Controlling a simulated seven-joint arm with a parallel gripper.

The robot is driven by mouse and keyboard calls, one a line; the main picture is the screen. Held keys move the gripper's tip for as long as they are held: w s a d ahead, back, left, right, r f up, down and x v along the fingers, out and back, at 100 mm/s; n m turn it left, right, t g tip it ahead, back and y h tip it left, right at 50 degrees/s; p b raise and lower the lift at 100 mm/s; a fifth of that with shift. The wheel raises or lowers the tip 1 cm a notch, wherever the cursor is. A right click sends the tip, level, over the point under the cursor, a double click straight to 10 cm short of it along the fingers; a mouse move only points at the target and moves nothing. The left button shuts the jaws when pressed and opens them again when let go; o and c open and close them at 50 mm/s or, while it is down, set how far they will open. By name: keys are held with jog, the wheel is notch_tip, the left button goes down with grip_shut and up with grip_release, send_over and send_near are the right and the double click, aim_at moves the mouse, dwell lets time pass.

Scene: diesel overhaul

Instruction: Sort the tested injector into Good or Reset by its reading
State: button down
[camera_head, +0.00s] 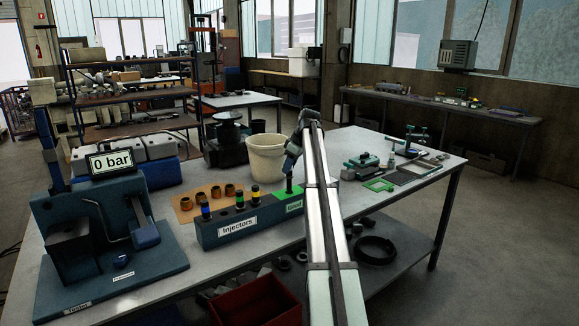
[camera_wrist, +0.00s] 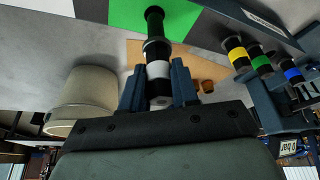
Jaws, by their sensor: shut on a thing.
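My gripper (camera_head: 291,160) is shut on a dark injector with a white band (camera_wrist: 158,69). In the wrist view, my gripper (camera_wrist: 157,82) has one blue finger on each side of it. The injector's dark end lies over the green Good area (camera_wrist: 130,14). In the head view, the Good area (camera_head: 278,201) is at the right end of the injector block (camera_head: 208,236), under my gripper. I cannot tell whether the injector touches it. The tester (camera_head: 75,225) stands at left, its display (camera_head: 111,162) reading 0 bar. No Reset label is readable; my arm covers the area right of Good.
Injectors with blue (camera_head: 206,212), green (camera_head: 239,201) and yellow (camera_head: 255,194) bands stand in the block. Behind are brass-coloured parts on a tan mat (camera_head: 186,215) and a cream bucket (camera_head: 265,158). Tools and a green frame (camera_head: 379,185) lie at the table's right.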

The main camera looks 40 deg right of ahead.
aim_at(291, 175)
jog(key=shift+f, duration=3.15)
dwell(0.4)
